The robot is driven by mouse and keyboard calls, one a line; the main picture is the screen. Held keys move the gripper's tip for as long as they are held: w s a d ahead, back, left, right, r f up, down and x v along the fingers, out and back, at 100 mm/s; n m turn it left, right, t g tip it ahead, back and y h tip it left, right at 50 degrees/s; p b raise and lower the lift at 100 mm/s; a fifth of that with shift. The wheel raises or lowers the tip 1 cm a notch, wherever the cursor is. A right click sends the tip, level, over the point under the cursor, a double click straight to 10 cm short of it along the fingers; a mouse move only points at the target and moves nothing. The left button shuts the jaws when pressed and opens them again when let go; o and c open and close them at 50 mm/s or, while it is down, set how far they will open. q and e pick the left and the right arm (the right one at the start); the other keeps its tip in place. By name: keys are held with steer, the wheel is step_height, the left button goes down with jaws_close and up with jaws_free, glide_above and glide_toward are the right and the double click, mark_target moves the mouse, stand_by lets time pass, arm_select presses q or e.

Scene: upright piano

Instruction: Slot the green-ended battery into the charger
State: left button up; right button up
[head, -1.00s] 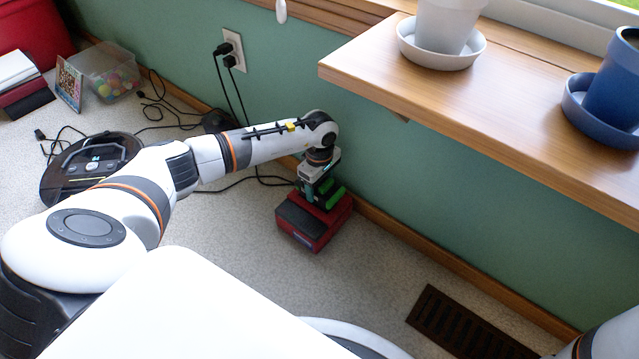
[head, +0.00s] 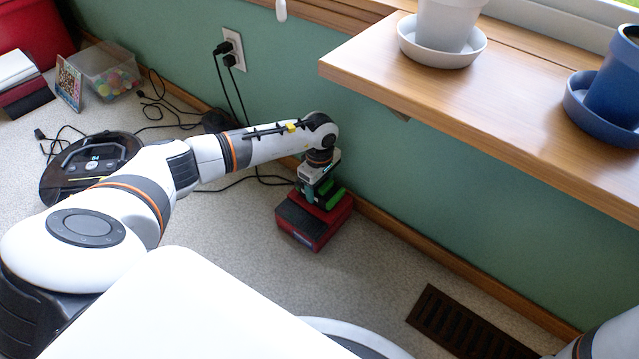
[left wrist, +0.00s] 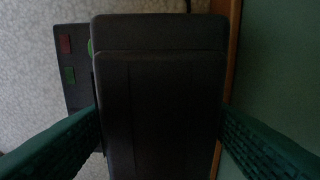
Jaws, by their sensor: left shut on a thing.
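The charger (head: 297,232) is a red and black box on the floor against the wall. The battery is a dark block with a bright green end (head: 335,199) in the head view. My left gripper (head: 319,191) points down over the charger and is shut on the battery. In the left wrist view the dark battery (left wrist: 160,115) fills the gap between my two green fingers. A dark panel with red and green marks (left wrist: 68,62) shows beside it. I cannot tell whether the battery is seated. My right gripper is out of view.
A wooden shelf (head: 440,100) with a white pot and a blue pot juts out to the right above. Black cords (head: 240,95) hang from an outlet and run along the floor. A dark round device (head: 85,165) lies to the left. A floor vent (head: 460,325) is at lower right.

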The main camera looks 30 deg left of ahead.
arm_select(q)
steer(key=shift+f, duration=0.4)
steer(key=shift+w, duration=0.1)
stand_by(1.7)
steer(key=shift+f+b, duration=0.3)
steer(key=shift+f, duration=0.2)
steer(key=shift+f, duration=0.2)
stand_by(0.9)
